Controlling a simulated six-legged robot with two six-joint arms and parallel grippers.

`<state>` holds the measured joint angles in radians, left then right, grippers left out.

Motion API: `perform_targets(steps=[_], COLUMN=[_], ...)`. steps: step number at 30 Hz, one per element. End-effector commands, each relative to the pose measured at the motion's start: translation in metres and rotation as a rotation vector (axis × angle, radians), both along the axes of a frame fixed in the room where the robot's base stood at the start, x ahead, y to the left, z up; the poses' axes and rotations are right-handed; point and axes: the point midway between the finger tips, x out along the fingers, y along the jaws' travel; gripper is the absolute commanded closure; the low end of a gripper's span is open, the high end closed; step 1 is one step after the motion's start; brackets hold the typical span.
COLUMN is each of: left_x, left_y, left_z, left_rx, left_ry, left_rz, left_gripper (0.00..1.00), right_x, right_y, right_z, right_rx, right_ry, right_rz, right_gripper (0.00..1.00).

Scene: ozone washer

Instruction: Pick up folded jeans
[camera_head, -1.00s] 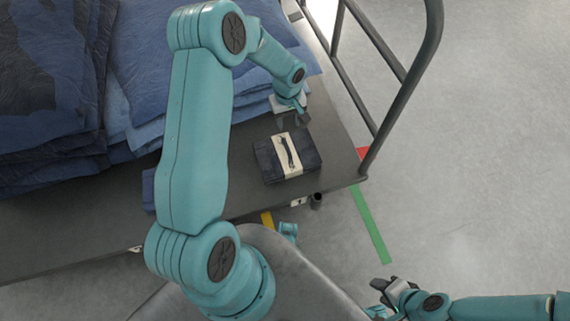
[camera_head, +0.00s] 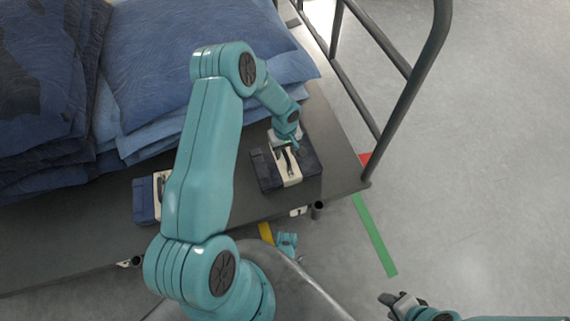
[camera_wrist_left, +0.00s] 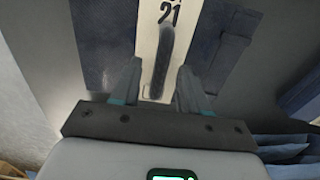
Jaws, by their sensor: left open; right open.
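The folded jeans (camera_head: 266,172) lie as a dark blue bundle with a cream paper band on the grey platform, near its right front corner. In the left wrist view the jeans (camera_wrist_left: 215,45) show the pale band, marked "21", with a dark strip along it. My left gripper (camera_head: 288,152) is just over the far part of the bundle. In the left wrist view its fingers (camera_wrist_left: 160,75) are open on both sides of the dark strip, with nothing gripped. Whether they touch the bundle I cannot tell. My right gripper (camera_head: 386,302) is open and empty, off the platform at the lower right.
A second banded bundle (camera_head: 145,200) lies to the left, partly behind my left arm. Tall stacks of blue denim (camera_head: 200,60) fill the platform's back and left. A dark metal rail (camera_head: 405,105) rises at the right edge. The floor (camera_head: 490,160) beyond is clear.

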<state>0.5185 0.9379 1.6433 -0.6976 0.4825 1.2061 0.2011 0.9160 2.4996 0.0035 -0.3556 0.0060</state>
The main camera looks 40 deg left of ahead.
Motion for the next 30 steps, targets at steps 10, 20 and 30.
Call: perform_targets(steps=[10,20,30], left_x=[0.0008,0.0006,0.0006], left_y=[0.0005,0.0004,0.0005], left_z=[-0.0168,-0.0168,-0.0167], left_rx=[0.0,-0.001,0.0], left_ry=[-0.002,-0.002,-0.001], left_rz=[-0.001,-0.001,-0.001], left_gripper=[0.62,1.0,1.0], right_x=[0.0029,0.0027,0.0026], right_y=[-0.0014,-0.0014,-0.0013], right_z=[-0.0065,-0.0066,-0.0066], right_rx=[-0.002,-0.002,-0.002], right_ry=[-0.008,-0.008,-0.008], right_rz=[-0.005,-0.005,-0.005], right_gripper=[0.57,0.57,0.57])
